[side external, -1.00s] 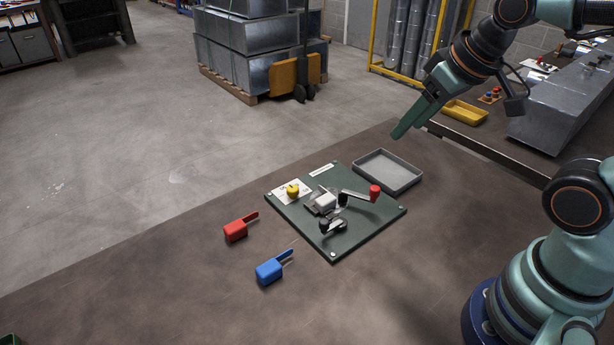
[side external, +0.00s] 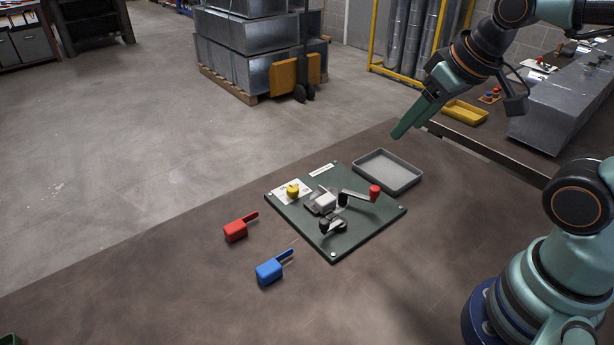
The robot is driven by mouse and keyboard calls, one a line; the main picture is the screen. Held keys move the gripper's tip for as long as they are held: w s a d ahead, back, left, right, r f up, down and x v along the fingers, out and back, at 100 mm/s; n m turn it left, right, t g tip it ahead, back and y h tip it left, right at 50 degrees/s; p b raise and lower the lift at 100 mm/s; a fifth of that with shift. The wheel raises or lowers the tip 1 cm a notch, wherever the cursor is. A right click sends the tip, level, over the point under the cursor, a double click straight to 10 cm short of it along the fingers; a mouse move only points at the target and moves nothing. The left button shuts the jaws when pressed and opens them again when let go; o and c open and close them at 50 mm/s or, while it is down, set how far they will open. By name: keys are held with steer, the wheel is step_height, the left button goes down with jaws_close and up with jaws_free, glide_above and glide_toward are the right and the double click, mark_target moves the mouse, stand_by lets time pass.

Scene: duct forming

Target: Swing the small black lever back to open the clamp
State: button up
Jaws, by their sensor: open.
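A dark green board (side external: 350,238) lies on the brown table with a clamp fixture on it. A small black lever (side external: 328,225) sits near the board's front, with a black knob and a pale metal part beside it. A white block (side external: 325,201) sits in the metal clamp at the board's middle. A longer metal arm with a red knob (side external: 375,192) reaches to the right. My gripper (side external: 402,127) is open and empty, above and behind the board, well apart from the lever. The gap between its fingers is hard to see from this side.
A yellow knob (side external: 292,190) stands on a white card at the board's left. An empty grey tray (side external: 388,170) lies behind the board. A red scoop-like piece (side external: 236,231) and a blue one (side external: 270,271) lie left of it. The table's front is clear.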

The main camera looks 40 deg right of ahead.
steer(key=shift+w+a, duration=0.1)
steer(key=m+g, duration=0.5)
glide_toward(325, 222)
steer(key=f, duration=0.8)
steer(key=shift+w+f, duration=0.3)
steer(key=shift+f, duration=0.1)
jaws_close()
